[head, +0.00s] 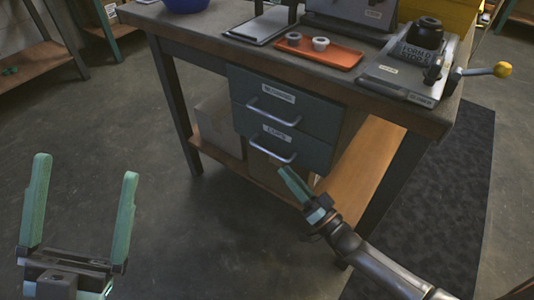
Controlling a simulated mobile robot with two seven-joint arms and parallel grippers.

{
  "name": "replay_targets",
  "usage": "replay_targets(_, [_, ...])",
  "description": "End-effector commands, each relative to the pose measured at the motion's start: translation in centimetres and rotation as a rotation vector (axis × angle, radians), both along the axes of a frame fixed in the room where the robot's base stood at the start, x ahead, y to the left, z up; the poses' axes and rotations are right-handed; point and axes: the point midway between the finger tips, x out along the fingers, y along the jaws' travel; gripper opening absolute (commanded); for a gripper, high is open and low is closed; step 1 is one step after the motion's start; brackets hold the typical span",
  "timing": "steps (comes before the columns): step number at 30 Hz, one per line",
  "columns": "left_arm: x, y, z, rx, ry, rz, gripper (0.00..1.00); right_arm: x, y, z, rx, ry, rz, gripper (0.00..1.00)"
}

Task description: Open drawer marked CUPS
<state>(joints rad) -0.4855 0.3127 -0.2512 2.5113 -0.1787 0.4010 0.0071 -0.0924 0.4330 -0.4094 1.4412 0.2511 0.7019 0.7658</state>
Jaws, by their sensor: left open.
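The lower drawer (307,152) under the table has a label (277,133) that appears to read CUPS. It looks closed, its front about level with the drawer above. Its silver bar handle (271,153) runs along the front below the label. My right gripper (285,171) is at the lower right of this handle, its teal fingertips close to the handle's right end. I cannot tell whether they touch it, or whether the jaws are open or shut. My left gripper (86,168) is open and empty, far to the left above the floor.
The upper drawer (320,112) has its own label and handle and looks closed. The wooden table (180,28) carries an orange tray (335,57) with two small rings, a grey tray, a blue bowl (185,4) and a lever device (408,75). A box (217,125) stands on the lower shelf.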

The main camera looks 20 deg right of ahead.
Motion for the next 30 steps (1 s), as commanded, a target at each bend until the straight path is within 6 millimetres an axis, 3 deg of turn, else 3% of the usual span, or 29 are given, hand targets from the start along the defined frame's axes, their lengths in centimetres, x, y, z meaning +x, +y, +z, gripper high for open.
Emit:
replay_targets(6, [0.1,-0.1,-1.6,0.009,0.005,0.004,1.0,4.0,1.9,1.3,0.002,-0.005,0.001,0.27])
replay_targets(12, [0.1,-0.2,-2.3,0.016,0.007,0.007,1.0,6.4,3.0,2.2,0.001,-0.001,0.0,0.27])
replay_targets(25, [0.2,-0.3,-2.5,0.021,0.009,0.009,1.0,7.4,3.4,2.6,-0.001,0.001,0.0,0.27])
replay_targets(30, [0.2,-0.3,-2.5,0.021,0.009,0.008,1.0,7.3,3.4,2.6,-0.001,0.001,0.0,0.09])
